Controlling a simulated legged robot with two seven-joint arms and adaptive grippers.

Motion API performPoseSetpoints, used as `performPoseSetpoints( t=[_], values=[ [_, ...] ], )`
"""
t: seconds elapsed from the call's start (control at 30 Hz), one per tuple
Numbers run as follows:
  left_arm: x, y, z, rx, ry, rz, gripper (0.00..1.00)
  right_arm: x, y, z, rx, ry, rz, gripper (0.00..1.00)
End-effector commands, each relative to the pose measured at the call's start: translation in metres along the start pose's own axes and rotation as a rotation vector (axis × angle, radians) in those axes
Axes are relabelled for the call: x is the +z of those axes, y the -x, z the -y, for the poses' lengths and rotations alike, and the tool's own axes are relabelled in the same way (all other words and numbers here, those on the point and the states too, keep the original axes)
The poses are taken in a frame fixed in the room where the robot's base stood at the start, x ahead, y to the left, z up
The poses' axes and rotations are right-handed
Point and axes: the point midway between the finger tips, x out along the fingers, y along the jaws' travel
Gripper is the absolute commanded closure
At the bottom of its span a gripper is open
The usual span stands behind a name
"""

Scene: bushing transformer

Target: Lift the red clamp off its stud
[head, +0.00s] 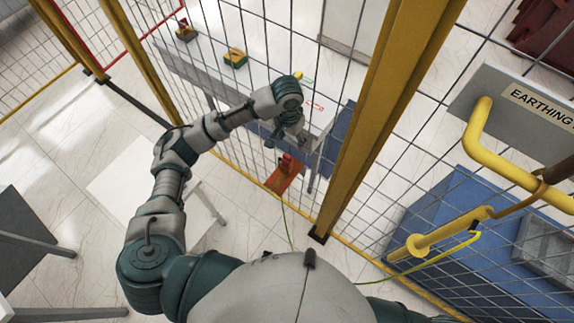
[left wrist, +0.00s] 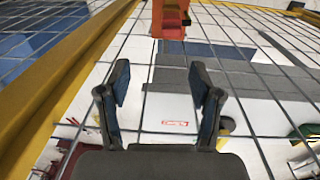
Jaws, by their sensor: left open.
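The red clamp (head: 287,162) shows small in the head view, at an orange-red plate (head: 282,181) by the mesh fence. An orange-red part (left wrist: 170,18) shows at the top edge of the left wrist view, cut off by the frame; I cannot tell clamp from plate there. The stud cannot be made out. My left gripper (head: 292,134) is just above the clamp in the head view, apart from it. In the left wrist view its two fingers (left wrist: 160,82) are spread with nothing between them. My right gripper is not in view.
A mesh fence (head: 240,60) with yellow posts (head: 378,110) stands close to my left arm. A thin yellow-green cable (head: 287,222) hangs below the plate. A yellow pole (head: 440,232) and an earthing sign (head: 537,103) are at right. A white table (head: 135,185) stands at left.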

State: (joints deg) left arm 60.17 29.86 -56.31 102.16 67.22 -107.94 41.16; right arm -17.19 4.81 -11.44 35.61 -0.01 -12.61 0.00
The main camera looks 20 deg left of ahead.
Motion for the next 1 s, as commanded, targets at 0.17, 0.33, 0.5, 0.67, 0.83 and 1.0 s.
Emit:
performPoseSetpoints(
  t=[0.17,0.33,0.5,0.67,0.83,1.0],
  values=[
    [-0.004,0.026,0.019,-0.041,0.057,0.029,0.35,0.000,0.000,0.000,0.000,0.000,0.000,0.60],
    [-0.003,0.006,0.021,-0.043,0.064,0.038,0.35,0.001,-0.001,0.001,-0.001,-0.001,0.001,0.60],
    [-0.001,-0.035,0.023,-0.044,0.062,0.036,0.35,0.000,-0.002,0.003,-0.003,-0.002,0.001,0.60],
    [0.000,-0.070,0.024,-0.043,0.062,0.033,0.35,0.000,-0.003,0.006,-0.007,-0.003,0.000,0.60],
    [0.000,-0.089,0.024,-0.043,0.061,0.032,0.35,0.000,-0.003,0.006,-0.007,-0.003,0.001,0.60],
    [0.003,-0.103,0.022,-0.043,0.060,0.032,0.35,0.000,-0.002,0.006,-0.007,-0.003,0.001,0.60]
  ],
)
